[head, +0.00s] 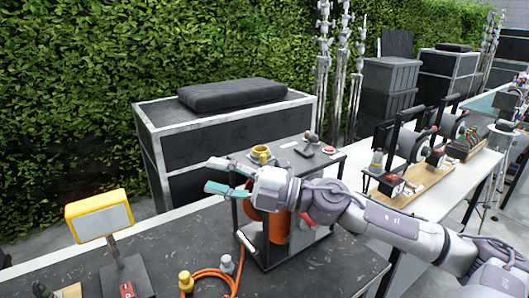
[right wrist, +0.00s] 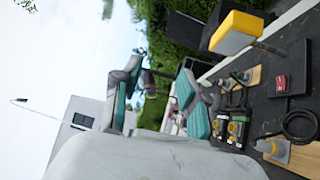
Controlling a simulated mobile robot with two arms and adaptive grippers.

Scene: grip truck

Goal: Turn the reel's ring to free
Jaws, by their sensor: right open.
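The reel (head: 269,235) stands on the dark table, a black frame around an orange drum with an orange cable leading out. A yellow ring (head: 261,151) sits on the reel's top plate; its setting is too small to read. My right gripper (head: 210,177) is open and empty, its teal-padded fingers pointing left. In the head view it appears just below and left of the ring, covering part of the reel. The right wrist view shows the open fingers (right wrist: 160,78), with neither the ring nor the reel visible between them. My left gripper is out of view.
A yellow lamp (head: 100,216) stands at the table's left; it also shows in the right wrist view (right wrist: 237,34). Yellow and grey plugs lie near the front. A black case (head: 225,135) stands behind. A white table (head: 430,205) holds more reels.

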